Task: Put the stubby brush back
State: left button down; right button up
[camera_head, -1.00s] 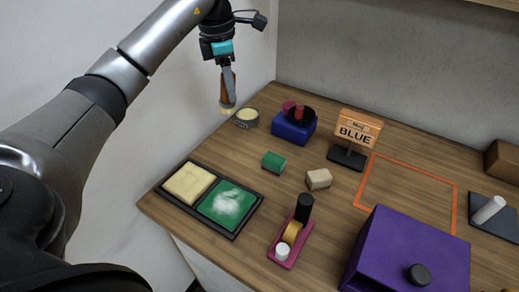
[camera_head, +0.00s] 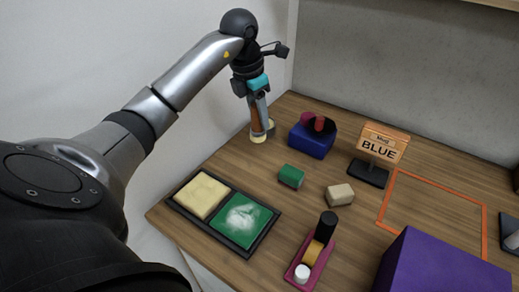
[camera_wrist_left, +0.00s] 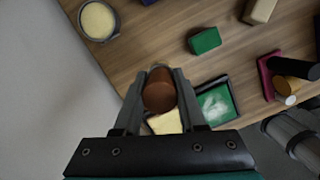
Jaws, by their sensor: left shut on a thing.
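The stubby brush (camera_head: 256,119) has a brown handle and a pale tip that points down. My left gripper (camera_head: 258,98) is shut on its handle and holds it at the back left of the table. In the left wrist view the brown handle (camera_wrist_left: 160,90) shows end-on between the fingers, and its bristles are hidden. A round grey dish with a cream filling shows at the upper left of that view (camera_wrist_left: 97,20), apart from the handle. In the head view the brush largely covers this dish (camera_head: 270,130).
A black tray (camera_head: 255,245) holds a cream pad and a green pad with white powder. A green block (camera_head: 291,176), a beige block (camera_head: 339,194), a blue box (camera_head: 312,143), a BLUE sign (camera_head: 380,150), a pink holder (camera_head: 304,272) and a purple box (camera_head: 440,265) stand around.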

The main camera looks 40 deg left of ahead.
pick_arm(q)
jog(key=x, duration=0.3)
jog(key=s+x, duration=0.1)
jog(key=x, duration=0.3)
jog(key=s+x, duration=0.1)
jog(key=x, duration=0.2)
jog(key=shift+a+f+b, duration=0.3)
jog(key=shift+f+b, duration=0.1)
jog(key=shift+f, duration=0.2)
jog(key=shift+c, duration=2.4)
grip_release()
jog(key=shift+r, duration=0.1)
jog(key=shift+r, duration=0.35)
jog(key=p+v, duration=0.1)
jog(key=v, duration=1)
jog(key=shift+r, duration=0.25)
